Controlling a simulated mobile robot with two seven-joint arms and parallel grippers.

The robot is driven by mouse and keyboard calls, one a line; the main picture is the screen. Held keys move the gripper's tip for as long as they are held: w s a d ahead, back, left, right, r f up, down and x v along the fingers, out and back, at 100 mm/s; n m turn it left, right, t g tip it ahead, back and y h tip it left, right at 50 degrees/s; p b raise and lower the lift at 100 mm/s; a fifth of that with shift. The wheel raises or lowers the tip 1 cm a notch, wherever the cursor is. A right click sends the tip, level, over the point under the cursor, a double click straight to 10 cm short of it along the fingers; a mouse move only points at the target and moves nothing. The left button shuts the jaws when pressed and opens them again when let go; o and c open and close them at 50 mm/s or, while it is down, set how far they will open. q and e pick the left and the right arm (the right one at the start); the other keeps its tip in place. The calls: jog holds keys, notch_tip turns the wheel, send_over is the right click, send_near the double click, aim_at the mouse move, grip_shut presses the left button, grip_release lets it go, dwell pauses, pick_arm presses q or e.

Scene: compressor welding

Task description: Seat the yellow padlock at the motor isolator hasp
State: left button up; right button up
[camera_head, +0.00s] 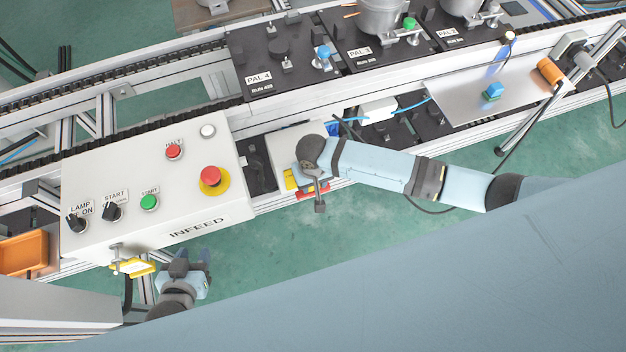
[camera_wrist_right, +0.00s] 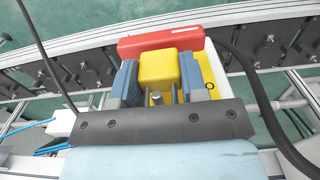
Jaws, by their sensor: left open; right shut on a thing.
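The yellow padlock (camera_wrist_right: 158,67) is between the two blue fingers of my right gripper (camera_wrist_right: 158,80), which is shut on it. A metal shackle part (camera_wrist_right: 155,98) shows on the near side of its body. Just beyond it are a red bar (camera_wrist_right: 160,43) and a pale box with a yellow face (camera_wrist_right: 213,82), apparently the motor isolator. Whether the padlock touches it, and the hasp itself, I cannot tell. In the head view the red bar (camera_head: 315,192) and yellow face (camera_head: 290,180) show beside my right wrist; the padlock is not clear there. My left gripper (camera_head: 188,263) is open and empty.
The white INFEED panel (camera_head: 130,185) with knobs and buttons stands left of the isolator. A conveyor with dark pallets (camera_head: 285,70) runs behind. Dark cables pass both sides of the right gripper.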

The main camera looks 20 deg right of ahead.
jog(key=shift+w+r, duration=0.1)
dwell(0.4)
jog(key=o, duration=1.3)
notch_tip(320, 180, up, 14)
